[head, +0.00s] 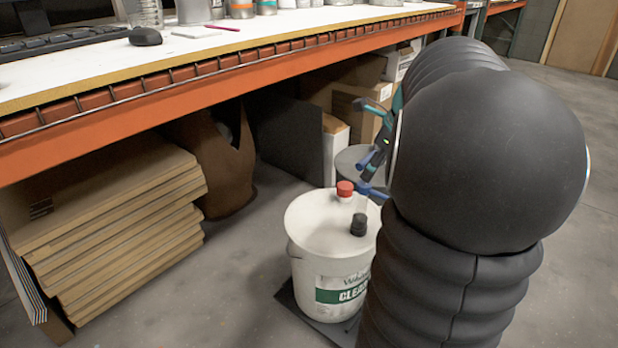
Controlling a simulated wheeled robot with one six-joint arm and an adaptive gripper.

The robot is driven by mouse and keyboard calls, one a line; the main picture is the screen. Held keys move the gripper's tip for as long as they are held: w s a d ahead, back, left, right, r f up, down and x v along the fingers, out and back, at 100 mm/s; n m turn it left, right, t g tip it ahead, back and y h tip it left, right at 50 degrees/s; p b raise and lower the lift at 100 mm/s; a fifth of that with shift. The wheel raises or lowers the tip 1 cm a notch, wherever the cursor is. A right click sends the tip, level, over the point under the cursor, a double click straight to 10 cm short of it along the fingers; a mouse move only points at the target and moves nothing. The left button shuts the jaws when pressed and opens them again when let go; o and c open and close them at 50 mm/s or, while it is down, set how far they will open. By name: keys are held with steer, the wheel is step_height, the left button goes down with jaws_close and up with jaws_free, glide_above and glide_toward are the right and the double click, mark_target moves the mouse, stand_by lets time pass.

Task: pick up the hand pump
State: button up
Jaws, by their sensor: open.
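My gripper (368,176), with blue and teal parts, is open just above the clear stem. I cannot tell whether its fingers touch or surround the stem.
An orange-edged workbench (200,88) overhangs the left and back. Stacked cardboard sheets (120,225), a brown bag (217,165) and boxes (360,100) stand under it. A grey round container (350,158) is behind the bucket. The floor between the stack and the bucket is clear.

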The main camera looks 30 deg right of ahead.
mark_target(371, 189)
steer(key=d+m, duration=0.1)
steer(key=d, duration=0.1)
steer(key=d+f+m, duration=0.1)
steer(key=d, duration=0.1)
steer(key=shift+w+f+m, duration=0.1)
steer(key=shift+f+m, duration=0.1)
steer(key=shift+m, duration=0.2)
steer(key=b+x, duration=0.1)
steer(key=x, duration=0.6)
steer(key=shift+w+f+b, duration=0.1)
steer(key=shift+f+b, duration=0.15)
steer(key=shift+b, duration=0.05)
steer(key=shift+a+b+x, duration=0.15)
steer(key=shift+b+x, duration=0.2)
steer(key=shift+x, duration=1.1)
steer(key=shift+a+b+x, duration=0.1)
steer(key=shift+b+x, duration=0.2)
steer(key=shift+x, duration=1.1)
jaws_close()
steer(key=shift+r, duration=0.1)
